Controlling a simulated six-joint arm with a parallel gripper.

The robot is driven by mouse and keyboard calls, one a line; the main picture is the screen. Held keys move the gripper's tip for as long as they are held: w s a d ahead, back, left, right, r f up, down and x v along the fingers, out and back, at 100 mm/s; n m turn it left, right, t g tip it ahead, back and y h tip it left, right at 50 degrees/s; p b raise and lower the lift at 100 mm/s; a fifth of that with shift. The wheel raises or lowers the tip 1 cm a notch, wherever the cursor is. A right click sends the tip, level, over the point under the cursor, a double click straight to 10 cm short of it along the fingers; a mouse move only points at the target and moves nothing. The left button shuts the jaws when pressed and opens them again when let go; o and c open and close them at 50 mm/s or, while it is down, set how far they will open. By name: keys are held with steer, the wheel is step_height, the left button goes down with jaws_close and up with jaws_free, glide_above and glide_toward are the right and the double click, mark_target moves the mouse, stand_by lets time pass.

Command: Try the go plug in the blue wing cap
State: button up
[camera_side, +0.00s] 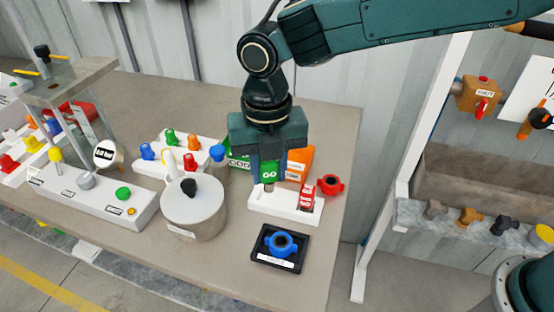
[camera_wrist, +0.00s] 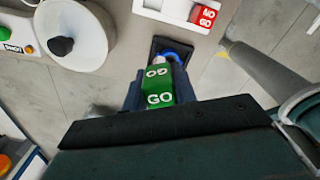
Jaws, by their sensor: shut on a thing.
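My gripper (camera_side: 267,186) is shut on the green go plug (camera_side: 269,171), marked GO, and holds it above the white plug holder in the side view. The wrist view shows the plug (camera_wrist: 159,92) between my fingers, its pale tip pointing away from me. The blue wing cap (camera_side: 281,244) sits in a black square fixture (camera_side: 262,256) with a white label, at the front of the table. In the wrist view the plug hides part of the blue cap (camera_wrist: 178,50). The plug and cap appear apart in the side view.
The white holder (camera_side: 260,207) carries the red NO GO plug (camera_side: 307,197). A red wing cap (camera_side: 330,185) lies to its right. A lidded grey pot (camera_side: 194,213) stands left of the fixture. Green and orange bins (camera_side: 301,160) are behind. The table's right edge is close.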

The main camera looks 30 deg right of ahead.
steer(key=s+f+n, duration=0.3)
steer(key=s+f, duration=0.1)
steer(key=s, duration=0.1)
steer(key=shift+a, duration=0.15)
steer(key=shift+f, duration=0.15)
steer(key=shift+f, duration=2.45)
steer(key=shift+f, duration=1.3)
stand_by(2.5)
stand_by(0.6)
steer(key=o, duration=1.1)
